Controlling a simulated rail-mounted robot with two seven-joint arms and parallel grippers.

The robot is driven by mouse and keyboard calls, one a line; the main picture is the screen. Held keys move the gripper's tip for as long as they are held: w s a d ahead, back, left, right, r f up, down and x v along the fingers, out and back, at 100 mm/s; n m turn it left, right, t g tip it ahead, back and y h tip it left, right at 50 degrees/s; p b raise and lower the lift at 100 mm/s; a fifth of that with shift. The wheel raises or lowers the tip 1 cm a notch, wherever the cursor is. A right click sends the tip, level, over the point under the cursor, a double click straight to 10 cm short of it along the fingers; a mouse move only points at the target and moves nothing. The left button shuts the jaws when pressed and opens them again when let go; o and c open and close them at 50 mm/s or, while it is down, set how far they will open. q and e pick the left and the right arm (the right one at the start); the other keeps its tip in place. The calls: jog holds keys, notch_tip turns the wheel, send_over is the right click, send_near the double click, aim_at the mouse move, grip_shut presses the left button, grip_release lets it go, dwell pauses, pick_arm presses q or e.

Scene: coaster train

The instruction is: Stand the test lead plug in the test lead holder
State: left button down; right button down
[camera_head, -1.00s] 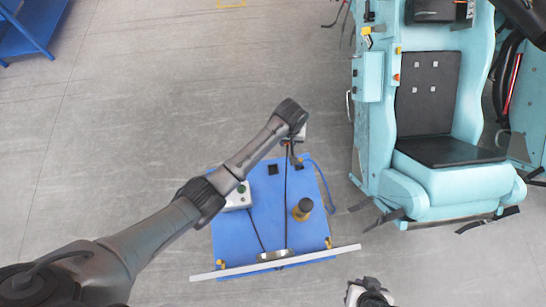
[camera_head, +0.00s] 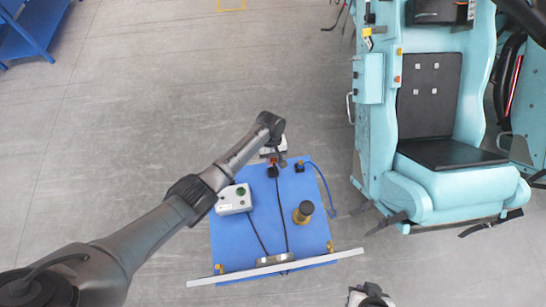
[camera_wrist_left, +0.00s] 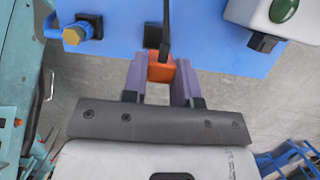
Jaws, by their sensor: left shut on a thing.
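The test lead plug is an orange block (camera_wrist_left: 161,67) between the two purple-grey fingers of my left gripper (camera_wrist_left: 160,84), which is shut on it. A black lead runs up from it in the left wrist view. In the head view my left gripper (camera_head: 273,157) is at the board's far edge, beside a small black block (camera_head: 272,172), which looks like the test lead holder. In the left wrist view a black block (camera_wrist_left: 262,40) lies right of the plug, apart from it. My right gripper (camera_head: 368,294) is partly visible at the bottom; its jaws are unclear.
The blue board (camera_head: 230,240) carries a white box with a green button (camera_head: 234,199), a black-and-brass cylinder (camera_head: 304,211) and a black connector with a blue cable (camera_head: 299,167). A pale bar (camera_head: 330,257) crosses its near edge. A turquoise seat (camera_head: 430,150) stands right.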

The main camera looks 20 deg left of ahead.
pick_arm(q)
jog(key=shift+r, duration=0.3)
notch_tip(320, 180, down, 5)
jog(key=b, duration=0.3)
jog(key=shift+f+b, duration=0.15)
jog(key=shift+b, duration=0.15)
jog(key=shift+f, duration=0.4)
jog(key=shift+b, duration=0.3)
jog(key=shift+p, duration=0.45)
dwell(0.5)
dwell(0.9)
jog(key=shift+f, duration=0.15)
dwell(0.3)
jog(key=shift+f+b, duration=0.5)
jog(key=shift+f, duration=0.25)
